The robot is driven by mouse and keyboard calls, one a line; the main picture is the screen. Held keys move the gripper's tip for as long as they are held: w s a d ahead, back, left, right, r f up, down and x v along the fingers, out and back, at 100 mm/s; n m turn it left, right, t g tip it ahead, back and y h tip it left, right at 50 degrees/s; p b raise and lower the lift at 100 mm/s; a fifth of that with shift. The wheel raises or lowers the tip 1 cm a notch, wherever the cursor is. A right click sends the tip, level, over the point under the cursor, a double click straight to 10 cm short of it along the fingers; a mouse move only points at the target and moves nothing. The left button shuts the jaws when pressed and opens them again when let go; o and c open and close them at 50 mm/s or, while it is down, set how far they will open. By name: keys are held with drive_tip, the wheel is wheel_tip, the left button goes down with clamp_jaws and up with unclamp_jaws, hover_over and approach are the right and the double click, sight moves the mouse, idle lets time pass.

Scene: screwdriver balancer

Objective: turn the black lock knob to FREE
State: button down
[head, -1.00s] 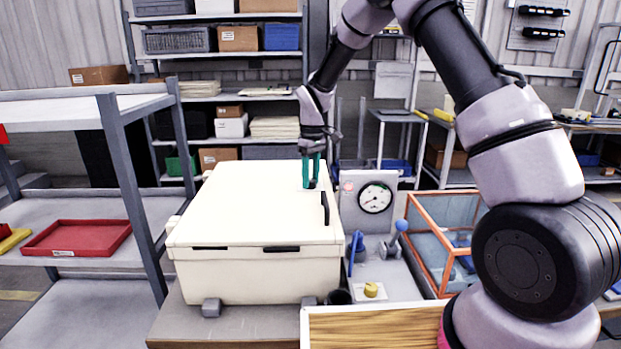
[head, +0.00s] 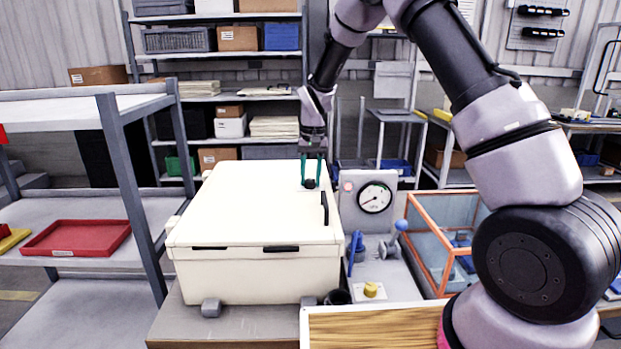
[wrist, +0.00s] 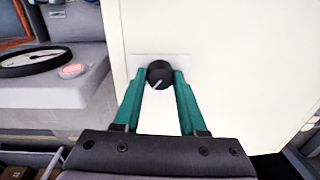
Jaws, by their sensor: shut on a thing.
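The black lock knob (wrist: 159,74) sits on a pale plate on top of the large cream box (head: 235,215). A light pointer line on the knob slants to the lower left in the wrist view. I can read no FREE marking. In the head view the knob (head: 309,184) is near the box's back right corner. My gripper (wrist: 160,79) points down with its two green fingers on either side of the knob, shut on it. It also shows in the head view (head: 311,182).
Right of the box stand a grey panel with a round gauge (head: 375,198), a blue lever (head: 355,248) and a yellow knob (head: 371,290). An orange-framed case (head: 428,243) is farther right. A black handle (head: 325,208) is on the box near my gripper. A red tray (head: 78,238) lies left.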

sight(312, 180)
drive_tip(key=shift+m, duration=0.7)
drive_tip(key=shift+c, duration=2.3)
unclamp_jaws()
wheel_tip(312, 180, up, 11)
drive_tip(key=shift+d+f, duration=0.15)
drive_tip(key=shift+d, duration=0.1)
